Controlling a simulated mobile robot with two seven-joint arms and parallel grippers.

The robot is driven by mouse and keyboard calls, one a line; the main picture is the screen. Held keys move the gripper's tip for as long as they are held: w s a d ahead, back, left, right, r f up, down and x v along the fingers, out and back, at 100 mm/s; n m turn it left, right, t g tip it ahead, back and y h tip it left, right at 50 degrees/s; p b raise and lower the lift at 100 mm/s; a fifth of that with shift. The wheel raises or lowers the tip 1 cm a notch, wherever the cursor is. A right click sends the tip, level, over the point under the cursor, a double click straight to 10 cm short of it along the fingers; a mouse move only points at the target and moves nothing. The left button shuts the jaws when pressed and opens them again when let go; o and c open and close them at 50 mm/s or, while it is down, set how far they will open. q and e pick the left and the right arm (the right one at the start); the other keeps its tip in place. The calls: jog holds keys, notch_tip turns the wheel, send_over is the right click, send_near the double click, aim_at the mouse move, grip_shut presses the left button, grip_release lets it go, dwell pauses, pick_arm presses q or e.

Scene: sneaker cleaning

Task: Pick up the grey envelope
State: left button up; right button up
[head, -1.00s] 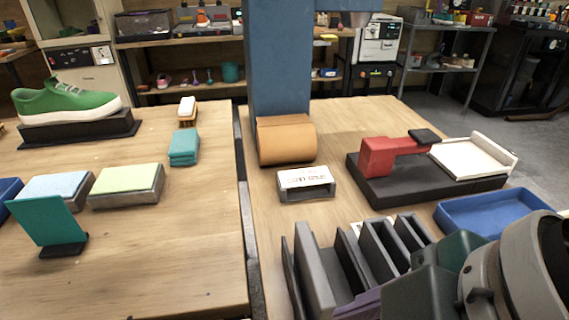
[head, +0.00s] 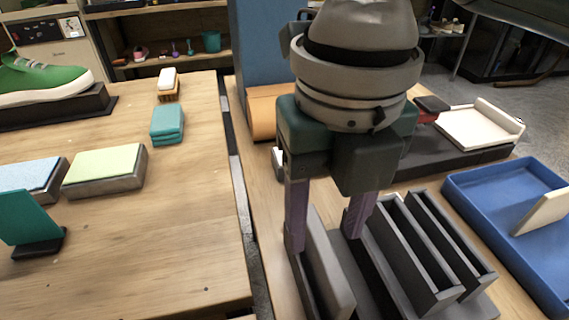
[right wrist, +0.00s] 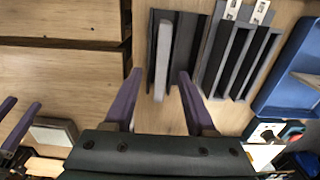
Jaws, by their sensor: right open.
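The grey envelope (head: 328,272) is a light grey upright slab at the left end of the dark slotted rack (head: 470,268). In the right wrist view the envelope (right wrist: 163,55) is a long pale strip beside a dark divider. My right gripper (head: 322,236) is open and points down above it, one purple finger on each side. In the right wrist view the fingers of my right gripper (right wrist: 160,74) are apart with the envelope's line between them. I cannot tell whether they touch it. My left gripper (right wrist: 25,102) shows at the left edge of that view, its purple fingers apart.
The rack's other dark slots stand just right of the envelope. A blue tray (head: 480,200) holding a cream piece (head: 541,212) lies farther right. The red-handled device (head: 432,104) is behind. A gap (head: 240,190) splits the two tables.

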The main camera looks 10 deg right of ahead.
aim_at(326, 248)
notch_tip(326, 248, down, 6)
jog(key=shift+d+r, duration=0.15)
jog(key=shift+r, duration=0.1)
jog(key=shift+c, duration=0.2)
grip_shut()
dwell(0.4)
